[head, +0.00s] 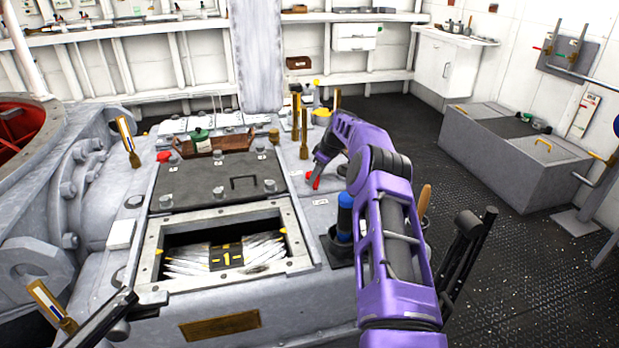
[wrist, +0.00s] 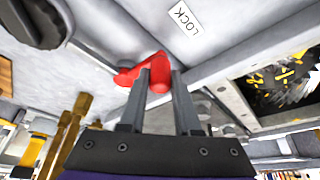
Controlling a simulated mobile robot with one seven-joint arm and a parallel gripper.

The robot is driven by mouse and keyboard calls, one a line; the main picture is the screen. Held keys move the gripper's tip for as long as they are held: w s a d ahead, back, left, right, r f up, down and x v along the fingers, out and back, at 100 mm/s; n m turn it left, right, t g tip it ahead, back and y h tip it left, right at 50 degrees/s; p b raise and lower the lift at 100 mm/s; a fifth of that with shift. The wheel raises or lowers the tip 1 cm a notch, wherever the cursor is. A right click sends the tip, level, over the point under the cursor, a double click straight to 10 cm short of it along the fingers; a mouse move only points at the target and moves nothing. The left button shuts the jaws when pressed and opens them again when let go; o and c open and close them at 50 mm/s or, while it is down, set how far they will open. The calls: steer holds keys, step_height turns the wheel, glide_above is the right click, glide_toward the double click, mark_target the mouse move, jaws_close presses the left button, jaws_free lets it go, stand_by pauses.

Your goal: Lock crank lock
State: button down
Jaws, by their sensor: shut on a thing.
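The crank lock is a small red lever (head: 314,178) on the grey top of the machine housing, right of the dark hatch cover. In the wrist view the red lever (wrist: 150,72) lies between the fingertips of my gripper (wrist: 158,82), with a white label reading LOCK (wrist: 185,18) beside it. My gripper (head: 318,167) is shut on the lever. In the head view my purple arm reaches over from the right, and the fingers are small and partly hidden there.
An open compartment (head: 152,262) with a black block marked with yellow stands left of my arm. Brass-coloured handles (head: 304,130) stand upright behind the lever. A blue cylinder (head: 344,215) is close to my forearm. A grey bench (head: 500,160) stands at right, with dark floor between.

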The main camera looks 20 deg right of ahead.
steer(key=shift+d+r+n, duration=0.1)
steer(key=shift+d+n, duration=0.25)
steer(key=shift+n, duration=0.05)
steer(key=c, duration=0.6)
jaws_free()
steer(key=p+v, duration=0.2)
steer(key=v, duration=1.5)
steer(key=shift+d, duration=0.15)
steer(key=shift+r, duration=0.15)
